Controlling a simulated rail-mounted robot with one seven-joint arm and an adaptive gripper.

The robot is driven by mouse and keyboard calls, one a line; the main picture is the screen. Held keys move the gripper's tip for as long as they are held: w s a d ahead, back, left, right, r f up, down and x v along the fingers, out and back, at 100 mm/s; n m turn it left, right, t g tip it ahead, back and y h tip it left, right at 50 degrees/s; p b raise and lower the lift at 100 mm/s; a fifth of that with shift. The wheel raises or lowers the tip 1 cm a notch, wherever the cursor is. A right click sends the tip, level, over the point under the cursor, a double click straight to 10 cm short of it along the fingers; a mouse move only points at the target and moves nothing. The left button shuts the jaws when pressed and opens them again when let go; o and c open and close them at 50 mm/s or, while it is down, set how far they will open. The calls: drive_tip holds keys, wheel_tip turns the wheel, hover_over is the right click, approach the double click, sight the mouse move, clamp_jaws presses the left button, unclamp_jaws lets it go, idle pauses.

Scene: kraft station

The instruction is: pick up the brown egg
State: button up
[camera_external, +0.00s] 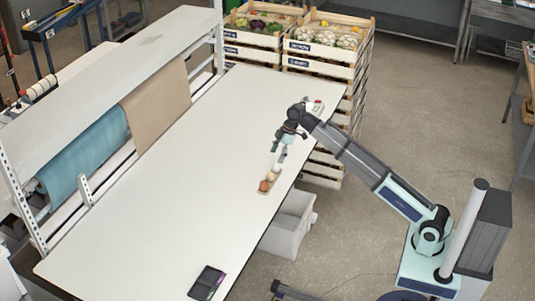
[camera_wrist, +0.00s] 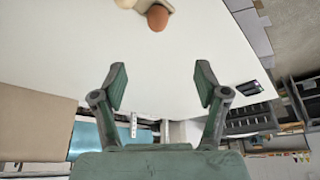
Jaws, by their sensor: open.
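The brown egg (camera_external: 264,186) is at the near end of a short row of eggs on the white table. It also shows at the top edge of the wrist view (camera_wrist: 157,17), with a pale egg (camera_wrist: 126,3) beside it, cut off by the frame. Paler eggs (camera_external: 270,176) follow behind it in the external view, on a small tan holder (camera_external: 263,192). My gripper (camera_external: 281,156) is above the table, near the far end of the row. In the wrist view my gripper (camera_wrist: 161,82) is open, with nothing between its fingers.
A dark flat device (camera_external: 206,283) lies at the table's near end. A small white and red item (camera_external: 315,106) sits near the far right edge. Crates of vegetables (camera_external: 325,50) stand beyond the table, and a grey bin (camera_external: 288,225) stands beside it. The table's middle is clear.

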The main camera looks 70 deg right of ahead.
sight(265, 182)
drive_tip(key=p+x, duration=0.2)
drive_tip(key=x, duration=0.9)
drive_tip(key=shift+s+f, duration=0.1)
drive_tip(key=shift+f, duration=0.15)
drive_tip(key=shift+d+p+x, duration=0.15)
drive_tip(key=shift+p+x, duration=0.45)
drive_tip(key=shift+x, duration=0.7)
drive_tip(key=shift+d+p+x, duration=0.15)
drive_tip(key=shift+p+x, duration=0.45)
drive_tip(key=shift+x, duration=0.75)
drive_tip(key=c, duration=0.9)
